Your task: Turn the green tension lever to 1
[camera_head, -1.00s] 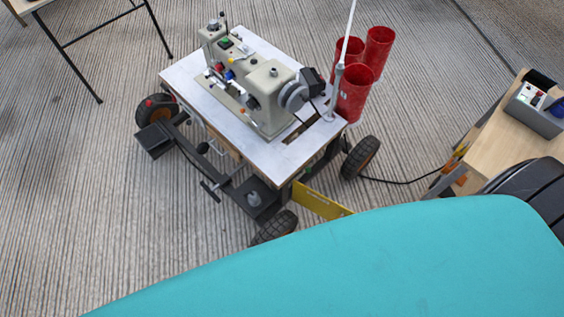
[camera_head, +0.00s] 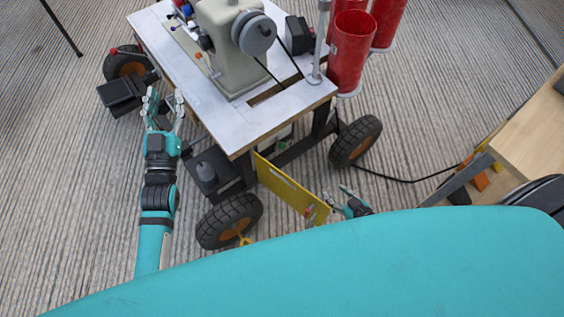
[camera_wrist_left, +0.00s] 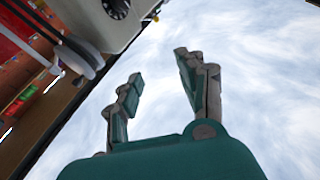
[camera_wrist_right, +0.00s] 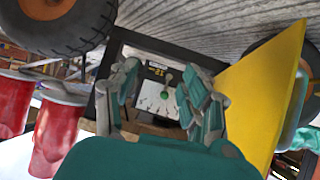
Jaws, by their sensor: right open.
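A green round knob (camera_wrist_right: 164,94), which looks like the tension lever, shows in the right wrist view against a pale panel (camera_wrist_right: 155,103) with dark marks. I cannot read which number it points to. My right gripper (camera_wrist_right: 165,85) is open and empty, with the knob seen between its fingers and some way beyond them. In the head view the right gripper (camera_head: 338,198) is low beside the yellow plate. My left gripper (camera_head: 163,98) is open and empty, left of the sewing machine table (camera_head: 285,122); it also shows in the left wrist view (camera_wrist_left: 160,65).
The sewing machine (camera_head: 228,50) stands on the wheeled table. A yellow plate (camera_head: 290,188) juts from the table frame, close to my right gripper. Black wheels (camera_head: 230,220) are near both arms. Red cones (camera_head: 350,50) stand at the table's right end. A wooden bench (camera_head: 535,130) is at right.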

